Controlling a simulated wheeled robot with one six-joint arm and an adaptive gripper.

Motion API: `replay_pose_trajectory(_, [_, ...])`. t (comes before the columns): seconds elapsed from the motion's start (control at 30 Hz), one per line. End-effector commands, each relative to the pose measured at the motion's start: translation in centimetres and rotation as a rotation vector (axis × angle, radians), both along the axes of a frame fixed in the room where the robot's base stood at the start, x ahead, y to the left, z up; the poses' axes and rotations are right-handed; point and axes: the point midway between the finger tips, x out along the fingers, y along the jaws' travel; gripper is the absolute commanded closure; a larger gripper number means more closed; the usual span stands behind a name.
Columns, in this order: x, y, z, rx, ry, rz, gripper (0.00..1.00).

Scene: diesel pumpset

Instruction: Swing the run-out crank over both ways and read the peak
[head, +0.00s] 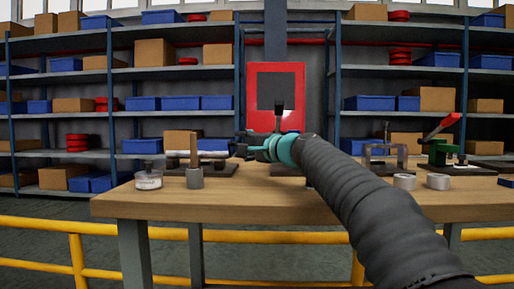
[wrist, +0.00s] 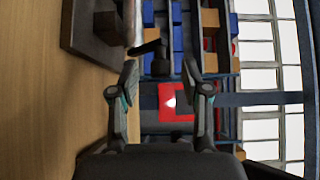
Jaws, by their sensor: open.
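The run-out crank (wrist: 152,48) shows in the wrist view as a small black arm with a stubby grip, beside the end of a pale shaft (wrist: 132,18) on a dark base (wrist: 82,40). My gripper (wrist: 160,66) is open, with one finger on either side of the crank's grip; I cannot tell whether either touches it. A dark upright piece (head: 278,108) shows above my wrist. I cannot make out a dial reading.
The wooden bench (head: 250,206) holds a labelled round pot (head: 148,179), a grey cup with a wooden handle (head: 194,175), two grey rings (head: 437,181) and a green tool with a red lever (head: 440,140). Loaded shelves stand behind.

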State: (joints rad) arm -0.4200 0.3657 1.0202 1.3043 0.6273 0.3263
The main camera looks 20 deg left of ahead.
Motion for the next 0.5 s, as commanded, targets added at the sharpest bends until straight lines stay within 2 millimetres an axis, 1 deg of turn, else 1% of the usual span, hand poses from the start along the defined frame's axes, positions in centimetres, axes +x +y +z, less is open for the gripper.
replay_pose_trajectory(0.17, [-1.5,-2.4,0.1,0.000,-0.001,-0.003,0.53])
replay_pose_trajectory(0.4, [-3.9,-6.5,0.1,0.000,0.000,-0.004,0.53])
replay_pose_trajectory(0.5, [-4.7,-7.7,0.1,0.000,-0.001,-0.003,0.53])
